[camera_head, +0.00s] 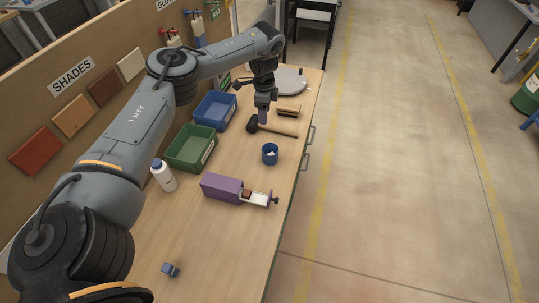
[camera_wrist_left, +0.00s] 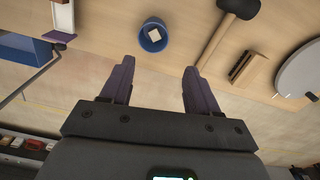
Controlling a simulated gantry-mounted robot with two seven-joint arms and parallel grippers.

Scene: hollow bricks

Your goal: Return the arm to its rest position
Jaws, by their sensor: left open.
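My left arm reaches in from the left over the workbench in the head view. My left gripper (camera_head: 263,116) points down above the bench, near the mallet (camera_head: 280,130). In the left wrist view the two purple fingers of my left gripper (camera_wrist_left: 157,78) are spread apart with nothing between them. A blue cup (camera_head: 270,159) stands on the bench apart from the fingers. It also shows in the left wrist view (camera_wrist_left: 150,47) with a small pale block inside. My right gripper is not in view.
A green bin (camera_head: 206,155), a blue bin (camera_head: 211,124) and a white bottle (camera_head: 166,180) line the board side. A purple device (camera_head: 220,187) lies mid-bench. A small blue block (camera_head: 170,270) lies nearer. A wooden piece (camera_head: 289,110) and round grey plate (camera_head: 291,88) are farther off.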

